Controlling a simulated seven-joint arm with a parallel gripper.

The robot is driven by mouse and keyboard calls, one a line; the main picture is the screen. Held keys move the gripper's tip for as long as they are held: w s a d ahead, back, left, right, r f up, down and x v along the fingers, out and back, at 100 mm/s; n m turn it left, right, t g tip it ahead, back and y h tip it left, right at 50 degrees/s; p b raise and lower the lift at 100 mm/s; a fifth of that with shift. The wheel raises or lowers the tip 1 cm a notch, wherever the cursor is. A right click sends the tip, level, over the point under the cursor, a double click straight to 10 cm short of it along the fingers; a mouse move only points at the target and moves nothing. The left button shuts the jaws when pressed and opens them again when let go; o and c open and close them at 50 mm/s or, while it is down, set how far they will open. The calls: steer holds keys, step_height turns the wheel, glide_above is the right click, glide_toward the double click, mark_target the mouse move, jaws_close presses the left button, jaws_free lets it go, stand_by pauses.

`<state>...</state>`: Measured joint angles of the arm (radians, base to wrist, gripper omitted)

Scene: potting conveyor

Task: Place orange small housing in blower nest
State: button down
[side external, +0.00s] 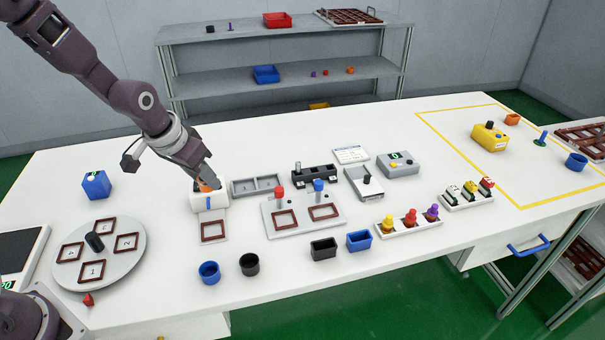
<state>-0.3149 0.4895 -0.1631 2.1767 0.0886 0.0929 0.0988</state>
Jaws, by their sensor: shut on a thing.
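My gripper (205,181) is shut on the orange small housing (208,186). Only part of the housing shows below the fingers. They are over the top of a white block (209,202) with a blue strip on its front. I cannot tell whether the housing touches the block. In front of the block lies a light plate with a square brown frame (213,231), which looks like the blower nest; the frame looks empty.
A round plate (135,250) with numbered brown frames and a dark central knob is at left. A fixture (290,226) with red and blue knobs stands to the right. Blue (209,272) and black (250,264) round cups stand in front. A grey two-pocket tray (256,186) is close right.

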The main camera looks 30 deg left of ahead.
glide_above(244, 173)
steer(key=s, duration=0.2)
steer(key=f, duration=0.9)
steer(key=shift+w, duration=0.25)
steer(key=shift+f, duration=0.25)
steer(key=c, duration=1.3)
jaws_free()
steer(key=shift+f, duration=0.1)
steer(key=shift+o, duration=0.3)
steer(key=v, duration=1.2)
steer(key=shift+r, duration=0.25)
